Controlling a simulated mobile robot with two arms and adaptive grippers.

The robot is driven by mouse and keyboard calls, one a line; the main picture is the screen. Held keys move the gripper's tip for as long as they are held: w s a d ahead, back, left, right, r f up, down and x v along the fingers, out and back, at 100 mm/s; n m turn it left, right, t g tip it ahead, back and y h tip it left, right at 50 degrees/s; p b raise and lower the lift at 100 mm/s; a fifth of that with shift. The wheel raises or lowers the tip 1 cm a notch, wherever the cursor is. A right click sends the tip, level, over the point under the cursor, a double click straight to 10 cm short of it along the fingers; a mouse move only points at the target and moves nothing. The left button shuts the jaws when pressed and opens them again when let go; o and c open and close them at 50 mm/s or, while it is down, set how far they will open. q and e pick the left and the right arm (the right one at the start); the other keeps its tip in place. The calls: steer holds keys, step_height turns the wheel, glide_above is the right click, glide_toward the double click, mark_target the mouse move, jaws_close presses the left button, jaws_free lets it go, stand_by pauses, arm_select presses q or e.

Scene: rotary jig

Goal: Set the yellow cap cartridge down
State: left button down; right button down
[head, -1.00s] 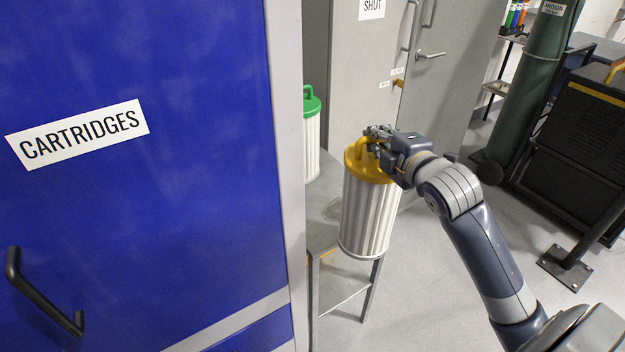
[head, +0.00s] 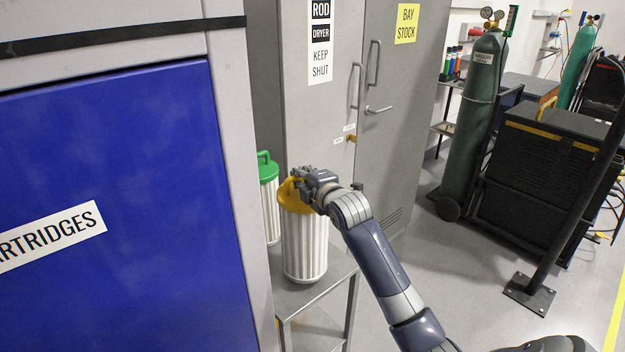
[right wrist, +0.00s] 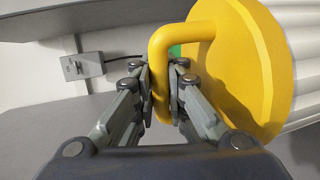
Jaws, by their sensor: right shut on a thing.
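The yellow cap cartridge (head: 304,245) has a white pleated body and a yellow cap with a loop handle. It is upright over the grey side table (head: 296,297), its bottom at or very near the top; I cannot tell whether it bears weight there. My right gripper (head: 298,184) is shut on the cap's handle. In the right wrist view both fingers of the gripper (right wrist: 162,92) pinch the yellow handle (right wrist: 176,38). A green cap cartridge (head: 268,196) stands just behind and left, partly hidden by the blue cabinet's frame. My left gripper is out of view.
The blue cartridges cabinet (head: 110,190) fills the left side, close to the table. A grey rod dryer cabinet (head: 335,110) stands behind. A green argon cylinder (head: 470,120) and a dark post (head: 575,200) are at right. The floor between is clear.

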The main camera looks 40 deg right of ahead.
steer(key=shift+w+d+r, duration=0.15)
steer(key=shift+w, duration=0.95)
steer(key=shift+p, duration=0.3)
step_height(320, 180, down, 2)
steer(key=shift+f+p, duration=0.15)
steer(key=shift+p, duration=0.35)
steer(key=shift+f, duration=0.6)
steer(key=c, duration=1.8)
jaws_free()
steer(key=shift+f, duration=0.3)
steer(key=shift+c, duration=0.2)
steer(key=shift+o, duration=1.3)
steer(key=shift+s, duration=0.1)
steer(key=shift+r, duration=0.15)
